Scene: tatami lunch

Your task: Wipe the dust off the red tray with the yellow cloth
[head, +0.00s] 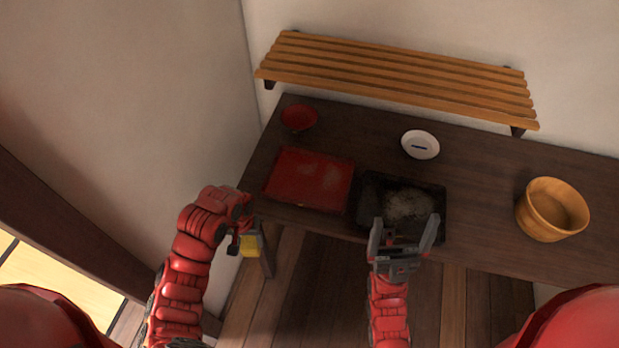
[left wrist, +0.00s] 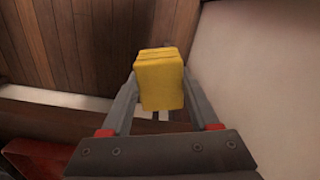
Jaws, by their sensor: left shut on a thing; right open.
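The red tray (head: 290,180) lies on the dark table, left of the middle, with a pale dusty patch toward its right side. My left gripper (head: 245,238) is shut on the yellow cloth (head: 252,245), a folded block held in front of the table's left front edge, apart from the tray. The cloth also shows between the fingers in the left wrist view (left wrist: 160,82). My right gripper (head: 403,232) is open, with its fingers over the front edge of a black tray (head: 366,188). It hides part of that tray's front.
The black tray holds a grey-white dusty patch, close to the right of the red tray. A red bowl (head: 299,117) stands behind the red tray, a white dish (head: 420,144) at the back, a wooden tub (head: 546,212) at the right. A slatted shelf (head: 400,75) overhangs the back.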

